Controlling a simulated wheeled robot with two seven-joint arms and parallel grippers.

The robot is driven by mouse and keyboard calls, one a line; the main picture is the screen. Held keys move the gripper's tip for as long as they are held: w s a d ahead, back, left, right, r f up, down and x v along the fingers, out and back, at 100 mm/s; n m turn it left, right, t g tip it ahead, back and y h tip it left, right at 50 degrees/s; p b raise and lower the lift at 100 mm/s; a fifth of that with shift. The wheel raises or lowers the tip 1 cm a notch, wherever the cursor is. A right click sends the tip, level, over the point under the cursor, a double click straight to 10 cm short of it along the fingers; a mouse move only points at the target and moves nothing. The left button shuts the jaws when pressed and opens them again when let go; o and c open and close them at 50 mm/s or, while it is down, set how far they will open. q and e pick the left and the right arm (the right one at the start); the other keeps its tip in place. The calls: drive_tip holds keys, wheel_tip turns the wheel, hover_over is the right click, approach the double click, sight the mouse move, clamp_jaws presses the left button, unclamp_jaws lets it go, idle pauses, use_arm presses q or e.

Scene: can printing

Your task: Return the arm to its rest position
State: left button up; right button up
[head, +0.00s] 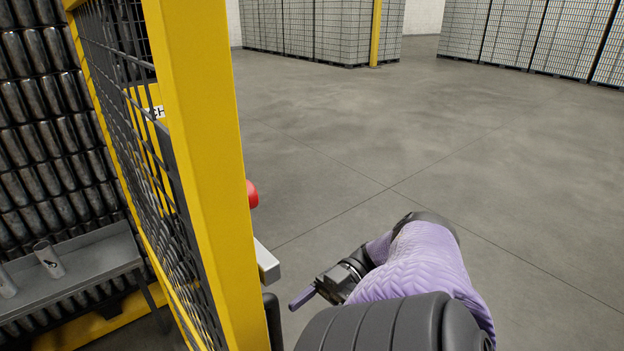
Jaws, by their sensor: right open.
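My right arm comes in from the bottom right, with a purple quilted sleeve over its links. My right gripper (304,297) points left, towards the yellow post (200,150) of a guard fence, and is apart from it. One purple finger shows clearly. The gripper is open, and I see nothing held in it. My left gripper is not in view.
Black mesh (150,130) fills the fence. A red knob (252,194) and a grey box end (266,262) stick out past the post. Behind the mesh are stacked cans (40,150) and a grey tray (90,262). Open floor (400,130) lies right.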

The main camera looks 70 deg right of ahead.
drive_tip(key=shift+s+d, duration=0.2)
drive_tip(key=shift+d, duration=0.2)
